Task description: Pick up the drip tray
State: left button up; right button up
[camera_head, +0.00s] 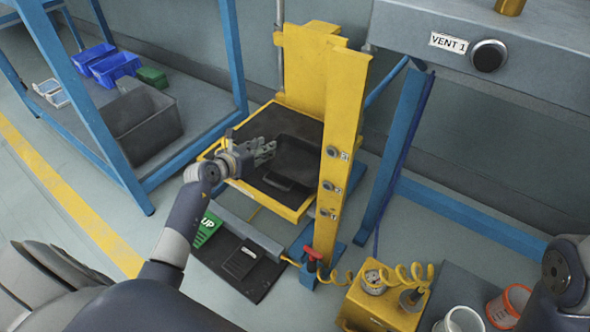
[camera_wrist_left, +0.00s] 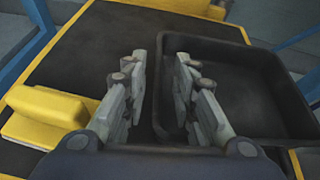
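The drip tray (camera_head: 298,160) is a shallow black tray. It lies on the black-topped yellow platform (camera_head: 292,212), partly hidden behind a yellow post in the head view. It also shows in the left wrist view (camera_wrist_left: 268,92), on the right. My left gripper (camera_head: 268,152) is at the tray's left side. In the left wrist view, my left gripper (camera_wrist_left: 162,88) has its fingers apart, one on each side of the tray's near-left wall. I cannot tell whether either finger touches it. Part of my right arm shows at the lower right, but its gripper is out of view.
The yellow post (camera_head: 345,130) with several knobs stands close right of the tray. A blue-framed shelf (camera_head: 150,180) with a grey bin (camera_head: 142,125) is at the left. A yellow box with a gauge (camera_head: 380,305) and a coiled hose stands in front. A grey cabinet (camera_head: 490,50) overhangs at upper right.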

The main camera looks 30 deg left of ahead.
pick_arm(q)
jog(key=shift+b+x, duration=0.45)
jog(key=shift+x, duration=0.85)
jog(key=shift+c, duration=0.2)
grip_shut()
jog(key=shift+r, duration=0.15)
